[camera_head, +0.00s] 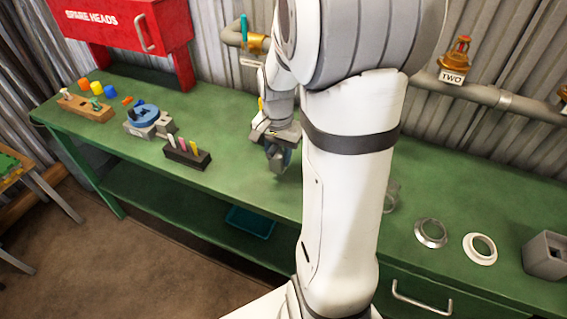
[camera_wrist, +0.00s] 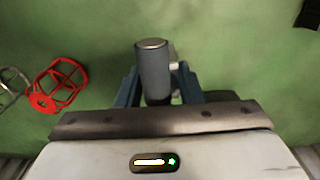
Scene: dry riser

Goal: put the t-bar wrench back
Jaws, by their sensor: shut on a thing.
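My gripper (camera_wrist: 158,88) is shut on a grey cylindrical piece, which I take to be the t-bar wrench (camera_wrist: 153,68). Its round end faces the wrist camera, between the two blue fingers. A paler part shows just behind it; the rest is hidden by the fingers and palm. In the head view my gripper (camera_head: 279,157) points down over the middle of the green bench (camera_head: 235,120), left of my arm. No place clearly marked for the wrench shows.
A dark block with upright coloured sticks (camera_head: 187,153), a blue-topped grey fixture (camera_head: 146,119) and a wooden block (camera_head: 85,106) stand left. A red wire cage (camera_wrist: 60,84) lies near the gripper. Two rings (camera_head: 430,233) and a grey box (camera_head: 545,255) are right. Pipework runs behind.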

